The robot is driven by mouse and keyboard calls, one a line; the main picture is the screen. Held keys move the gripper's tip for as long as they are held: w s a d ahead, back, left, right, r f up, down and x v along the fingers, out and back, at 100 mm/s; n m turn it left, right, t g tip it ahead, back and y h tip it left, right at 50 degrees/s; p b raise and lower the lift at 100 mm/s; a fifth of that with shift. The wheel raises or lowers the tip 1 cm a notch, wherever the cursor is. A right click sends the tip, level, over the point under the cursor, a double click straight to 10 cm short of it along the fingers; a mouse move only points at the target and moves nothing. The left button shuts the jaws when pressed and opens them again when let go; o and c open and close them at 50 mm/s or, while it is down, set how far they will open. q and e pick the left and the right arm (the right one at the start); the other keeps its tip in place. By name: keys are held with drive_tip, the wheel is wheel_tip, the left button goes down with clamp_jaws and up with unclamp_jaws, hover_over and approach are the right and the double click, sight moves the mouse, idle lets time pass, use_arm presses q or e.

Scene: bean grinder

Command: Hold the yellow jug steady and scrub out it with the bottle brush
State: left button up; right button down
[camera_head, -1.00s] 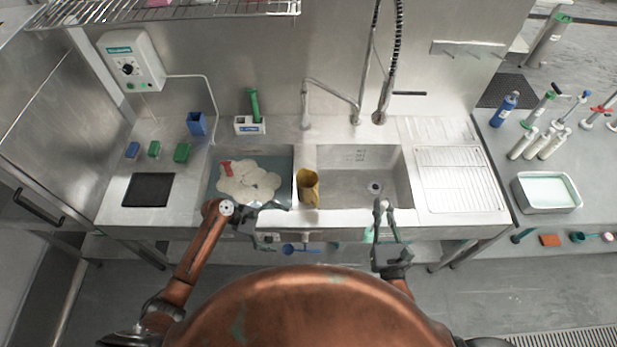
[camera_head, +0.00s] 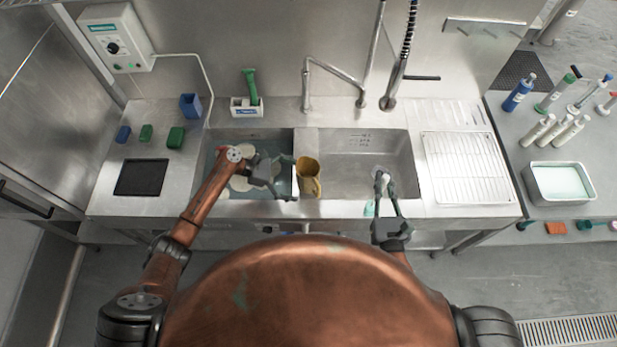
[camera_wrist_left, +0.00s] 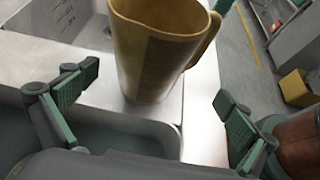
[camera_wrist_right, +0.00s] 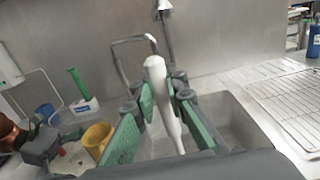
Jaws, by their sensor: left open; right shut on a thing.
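My left gripper (camera_head: 290,179) is open at the jug's left side. In the left wrist view its fingers (camera_wrist_left: 157,88) are spread wide and the jug is ahead, beyond the fingertips. My right gripper (camera_head: 386,186) is shut on a slim white handle, apparently the bottle brush (camera_wrist_right: 160,95), over the right basin's front. Its bristles are not clearly visible.
The left basin (camera_head: 214,160) holds water and pale items under my left arm. The right basin (camera_head: 350,165) looks empty. A tall faucet (camera_head: 388,102) stands behind it. A ribbed drainboard (camera_head: 468,165) lies to the right, with a tray (camera_head: 560,183) beyond.

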use_arm(q)
drive_tip(key=x, duration=0.3)
drive_tip(key=shift+d, duration=0.2)
drive_tip(key=shift+x, duration=0.75)
drive_tip(key=shift+c, duration=0.3)
drive_tip(key=c, duration=1.3)
drive_tip(key=shift+o, duration=0.2)
